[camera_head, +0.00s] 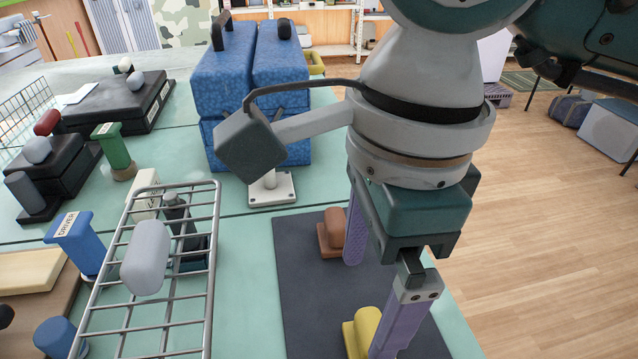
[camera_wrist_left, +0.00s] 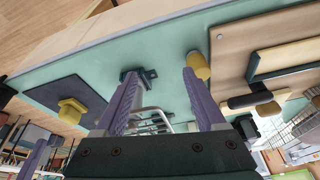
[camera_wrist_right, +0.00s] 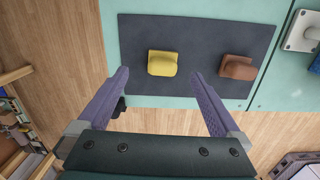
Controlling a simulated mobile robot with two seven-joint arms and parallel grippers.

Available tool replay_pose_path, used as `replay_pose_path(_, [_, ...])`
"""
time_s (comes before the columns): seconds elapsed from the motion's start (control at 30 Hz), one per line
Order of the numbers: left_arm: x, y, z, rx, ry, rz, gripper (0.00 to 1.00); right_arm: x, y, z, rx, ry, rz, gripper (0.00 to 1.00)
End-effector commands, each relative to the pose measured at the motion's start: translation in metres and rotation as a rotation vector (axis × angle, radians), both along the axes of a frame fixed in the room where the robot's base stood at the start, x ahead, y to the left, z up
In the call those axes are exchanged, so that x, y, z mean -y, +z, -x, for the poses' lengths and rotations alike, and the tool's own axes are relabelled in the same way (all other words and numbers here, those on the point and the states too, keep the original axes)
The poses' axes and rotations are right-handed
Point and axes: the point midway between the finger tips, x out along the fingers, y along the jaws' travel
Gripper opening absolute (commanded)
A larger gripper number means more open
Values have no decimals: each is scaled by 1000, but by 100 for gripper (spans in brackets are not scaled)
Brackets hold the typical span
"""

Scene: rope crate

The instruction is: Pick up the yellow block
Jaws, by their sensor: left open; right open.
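The yellow block (camera_head: 362,335) lies on a dark mat (camera_head: 300,290) near the table's right edge, partly hidden by a finger in the head view. It also shows in the left wrist view (camera_wrist_left: 72,108) and whole in the right wrist view (camera_wrist_right: 163,64). My right gripper (camera_head: 368,308) is open above the mat. In the right wrist view its purple fingers (camera_wrist_right: 160,76) stand on either side of the yellow block, with nothing between them touching it. My left gripper (camera_wrist_left: 160,78) is open and empty in its wrist view; it is not seen in the head view.
A brown block (camera_head: 332,235) lies on the same mat, close to one right finger. A wire rack (camera_head: 213,250) with a grey handle stands left of the mat. A blue case (camera_head: 225,85) and a white-based post (camera_head: 272,190) stand behind. Wooden floor lies right.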

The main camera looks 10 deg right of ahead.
Motion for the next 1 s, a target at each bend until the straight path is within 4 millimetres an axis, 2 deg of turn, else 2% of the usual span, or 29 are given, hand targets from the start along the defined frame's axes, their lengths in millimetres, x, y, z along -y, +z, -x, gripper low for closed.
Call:
replay_pose_path(0.1, [0, -1, 0, -1, 0, 0, 72, 14, -10, -5, 13, -2, 63, 100])
replay_pose_path(0.3, [0, -2, 0, -1, 0, 1, 72, 14, -40, -5, 11, -1, 62, 100])
replay_pose_path(0.47, [0, -2, 1, -2, 0, 1, 72, 14, -53, -5, 11, -1, 60, 100])
replay_pose_path(0.7, [0, -5, 1, -2, 0, 1, 72, 17, -90, -5, 10, -1, 58, 100])
replay_pose_path(0.8, [0, -5, 1, -3, 0, 0, 72, 17, -98, -5, 13, 0, 57, 100])
replay_pose_path(1.0, [0, -5, 1, -3, 0, 0, 72, 17, -99, -6, 14, 1, 57, 100])
